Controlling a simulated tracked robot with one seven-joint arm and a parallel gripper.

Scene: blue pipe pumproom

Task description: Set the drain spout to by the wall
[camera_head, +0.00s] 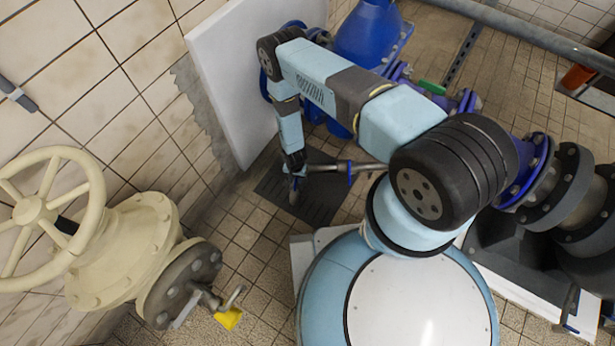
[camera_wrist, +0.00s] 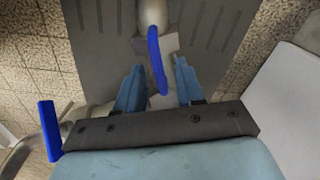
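A grey metal spout pipe (camera_head: 330,167) with a blue collar or handle (camera_head: 350,172) runs level over a dark grated plate (camera_head: 325,207) in the head view. My gripper (camera_head: 293,190) is low over that plate, at the pipe's left end. In the wrist view, a blue lever (camera_wrist: 157,62) extends from a rounded grey metal end (camera_wrist: 152,13) into the gap between the two fingers of my gripper (camera_wrist: 159,80). The fingers stand apart, with visible room on both sides of the lever. I cannot tell whether either finger touches it.
A white panel (camera_head: 235,70) stands against the tiled wall left of my arm. Blue pump parts (camera_head: 370,35) are behind it. A cream valve with a handwheel (camera_head: 35,210) is at the left. A second blue handle (camera_wrist: 50,130) is left of my gripper. Tiled floor (camera_head: 245,235) is open nearby.

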